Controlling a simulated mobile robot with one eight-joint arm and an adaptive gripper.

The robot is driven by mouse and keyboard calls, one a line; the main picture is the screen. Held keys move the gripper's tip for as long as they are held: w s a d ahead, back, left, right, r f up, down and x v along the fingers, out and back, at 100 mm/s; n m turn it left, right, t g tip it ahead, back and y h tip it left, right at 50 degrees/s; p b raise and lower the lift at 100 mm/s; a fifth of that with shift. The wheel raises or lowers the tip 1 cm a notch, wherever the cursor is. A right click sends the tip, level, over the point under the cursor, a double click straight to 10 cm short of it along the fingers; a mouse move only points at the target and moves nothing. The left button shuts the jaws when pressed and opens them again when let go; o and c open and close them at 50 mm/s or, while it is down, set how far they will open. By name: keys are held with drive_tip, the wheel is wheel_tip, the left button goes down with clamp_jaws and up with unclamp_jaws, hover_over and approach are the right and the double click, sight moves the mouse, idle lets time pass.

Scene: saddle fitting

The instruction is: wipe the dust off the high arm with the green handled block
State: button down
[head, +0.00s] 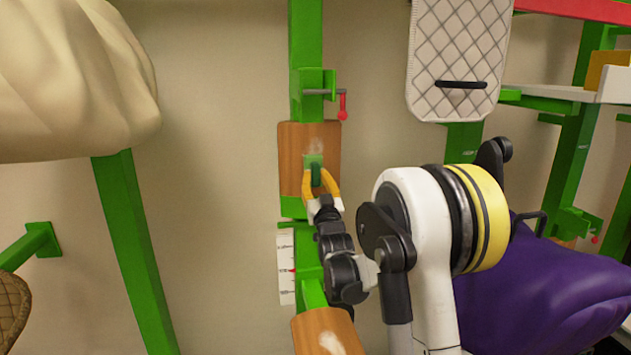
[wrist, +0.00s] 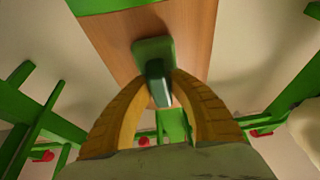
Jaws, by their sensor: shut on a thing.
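My gripper (head: 321,187) has yellow fingers and is shut on the handle of the green block (head: 313,162). In the wrist view the fingers (wrist: 160,90) close around the dark green handle, and the green block (wrist: 152,48) lies against the wooden face of the high arm (wrist: 105,35). In the head view the high arm (head: 291,150) is a brown wooden panel on a green post. A pale dust patch (head: 316,143) shows on it just above the block. Whether the block fully touches the wood is hard to tell.
A lower wooden arm (head: 310,335) bears a pale patch. A white scale (head: 286,262) and a red-handled clamp (head: 342,105) are on the post. A quilted white pad (head: 455,60) hangs at right, above a purple cover (head: 545,290). A cream cover (head: 70,80) is at upper left.

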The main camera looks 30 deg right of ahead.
drive_tip(key=shift+r+p, duration=2.8)
drive_tip(key=shift+r, duration=2.8)
drive_tip(key=shift+s+f, duration=0.1)
drive_tip(key=shift+s, duration=0.05)
drive_tip(key=shift+s+a, duration=0.1)
drive_tip(key=shift+s, duration=0.15)
drive_tip(key=shift+s+a+b, duration=0.1)
drive_tip(key=shift+s+a, duration=0.15)
drive_tip(key=shift+s, duration=0.6)
drive_tip(key=shift+s+a+b, duration=0.15)
drive_tip(key=shift+s+a, duration=0.1)
drive_tip(key=shift+s, duration=0.55)
drive_tip(key=shift+s+a+b, duration=0.1)
drive_tip(key=shift+s+a, duration=0.15)
drive_tip(key=shift+s, duration=0.6)
drive_tip(key=shift+s, duration=0.1)
drive_tip(key=shift+s+a, duration=0.25)
drive_tip(key=shift+s, duration=0.45)
drive_tip(key=shift+s+a, duration=0.2)
drive_tip(key=shift+s, duration=0.5)
